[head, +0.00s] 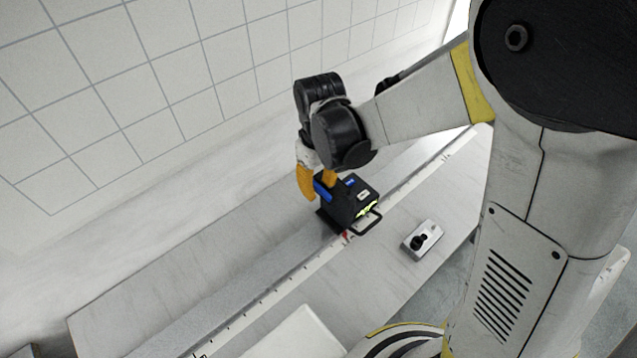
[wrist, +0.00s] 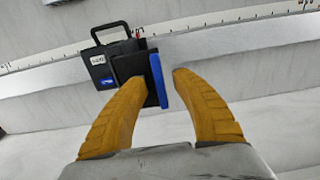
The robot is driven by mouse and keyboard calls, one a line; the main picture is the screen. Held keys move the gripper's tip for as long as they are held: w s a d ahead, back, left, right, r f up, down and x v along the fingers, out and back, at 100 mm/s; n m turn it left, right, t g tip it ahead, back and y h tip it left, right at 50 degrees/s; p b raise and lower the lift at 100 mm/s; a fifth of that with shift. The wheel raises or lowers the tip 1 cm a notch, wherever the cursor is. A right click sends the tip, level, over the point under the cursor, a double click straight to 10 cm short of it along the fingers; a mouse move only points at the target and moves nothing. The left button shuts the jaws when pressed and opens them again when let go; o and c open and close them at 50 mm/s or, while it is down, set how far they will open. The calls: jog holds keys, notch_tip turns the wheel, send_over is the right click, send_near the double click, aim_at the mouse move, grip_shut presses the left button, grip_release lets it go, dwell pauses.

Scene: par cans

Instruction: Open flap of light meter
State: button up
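The light meter is a black box (head: 352,202) with a carry handle, standing on the grey bench. In the wrist view the black box (wrist: 98,72) is at upper left, its handle away from me. A dark panel with a blue edge strip (wrist: 158,82), taken as the flap, is on its near side. The blue strip also shows in the head view (head: 321,189). My gripper (wrist: 160,78) has two orange fingers, apart, one on each side of the blue strip. A gap shows at the right finger; contact at the left finger is unclear. In the head view, my gripper (head: 319,187) is at the meter's left side.
A small grey box with a black knob (head: 422,240) lies on the bench to the right of the meter. A long marked rail (head: 285,288) runs along the bench past the meter. A tiled wall (head: 130,80) is behind. The bench at lower left is clear.

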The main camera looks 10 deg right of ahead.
grip_shut()
jog(key=g+y, duration=0.1)
jog(key=w+d+r+y, duration=0.1)
jog(key=shift+d+r+g+y+b, duration=0.2)
jog(key=shift+g+y+b, duration=0.1)
jog(key=shift+g, duration=0.1)
jog(key=shift+d+r+y, duration=0.1)
jog(key=shift+r+y, duration=0.1)
jog(key=shift+y, duration=0.1)
grip_release()
